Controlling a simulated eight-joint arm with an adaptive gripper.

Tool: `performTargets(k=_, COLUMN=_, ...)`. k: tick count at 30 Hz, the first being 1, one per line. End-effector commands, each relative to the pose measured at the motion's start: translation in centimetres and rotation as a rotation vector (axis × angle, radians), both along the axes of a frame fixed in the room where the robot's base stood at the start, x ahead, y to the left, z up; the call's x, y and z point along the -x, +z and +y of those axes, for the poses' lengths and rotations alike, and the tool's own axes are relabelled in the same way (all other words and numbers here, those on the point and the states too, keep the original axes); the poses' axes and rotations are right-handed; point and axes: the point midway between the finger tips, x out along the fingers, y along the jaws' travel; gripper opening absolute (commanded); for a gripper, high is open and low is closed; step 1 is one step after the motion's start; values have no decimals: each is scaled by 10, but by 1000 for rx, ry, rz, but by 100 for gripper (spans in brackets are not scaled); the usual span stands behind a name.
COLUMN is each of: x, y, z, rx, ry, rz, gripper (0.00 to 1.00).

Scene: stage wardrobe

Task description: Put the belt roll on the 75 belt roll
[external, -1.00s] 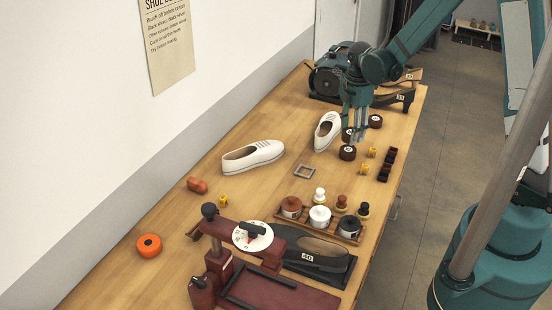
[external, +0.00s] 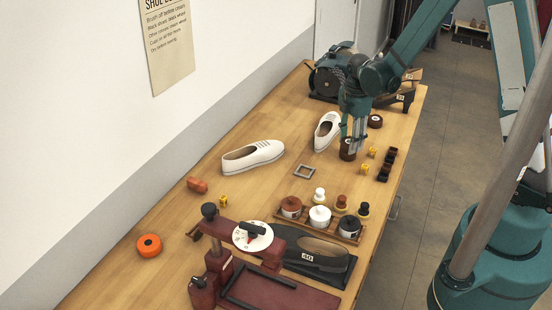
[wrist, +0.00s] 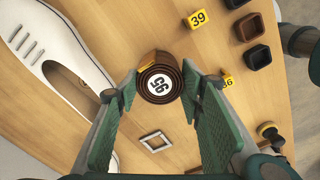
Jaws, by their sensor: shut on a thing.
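A brown belt roll with a white label (wrist: 159,85) sits between the fingertips of my gripper (wrist: 157,92) in the wrist view; the label seems to read 95. My gripper (external: 354,134) is shut on this roll, low over the bench. In the external view the brown shape at the fingertips (external: 347,149) looks taller than one roll, as if the held roll is over another. The lower roll's label is hidden, and I cannot tell whether the two touch. Another dark belt roll (external: 375,121) stands alone behind, to the right.
White shoes (external: 253,156) lie left of my gripper. A square metal buckle (external: 304,171) lies in front. Yellow number tags (external: 372,152) and dark small boxes (external: 388,165) are close on the right. A grinder (external: 335,75) stands at the back.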

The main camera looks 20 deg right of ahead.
Motion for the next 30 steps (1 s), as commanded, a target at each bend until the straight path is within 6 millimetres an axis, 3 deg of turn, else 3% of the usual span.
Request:
performTargets(k=9, x=0, y=-4, z=0, rx=0, ry=0, rz=0, gripper=24)
performTargets(k=10, x=0, y=-3, z=0, rx=0, ry=0, rz=0, gripper=42)
performTargets(k=13, x=0, y=-3, z=0, rx=0, ry=0, rz=0, gripper=53)
performTargets(k=30, x=0, y=3, z=0, rx=0, ry=0, rz=0, gripper=53)
